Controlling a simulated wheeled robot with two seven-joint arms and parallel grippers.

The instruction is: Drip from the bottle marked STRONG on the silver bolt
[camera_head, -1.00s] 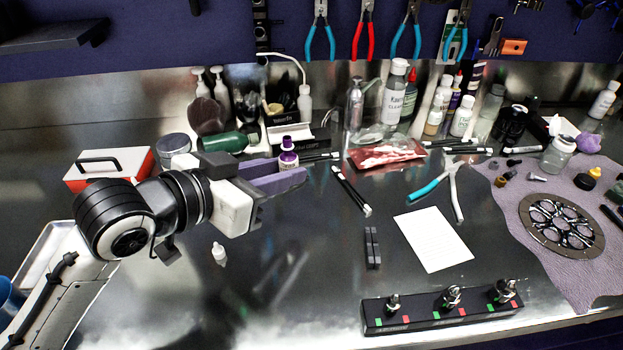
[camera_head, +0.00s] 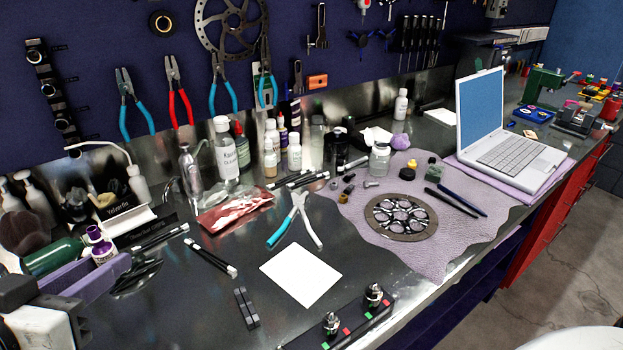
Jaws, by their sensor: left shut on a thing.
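My left gripper (camera_head: 98,262) is at the left edge with purple fingers, shut on a small bottle (camera_head: 103,250) with a purple cap. The bottle looks upright and is held above the bench. Its marking is too small to read. At the bottom edge a black block (camera_head: 352,332) carries bolts standing upright in it, one bolt (camera_head: 331,322) nearer and another bolt (camera_head: 374,295) farther right. Red and green marks lie beside them. I cannot tell which is the silver bolt. The block's near end is cut off. My right gripper is not in view.
Several bottles, including a white one (camera_head: 225,150), stand along the back. A mauve mat (camera_head: 400,250) and a laptop (camera_head: 500,135) are to the right.

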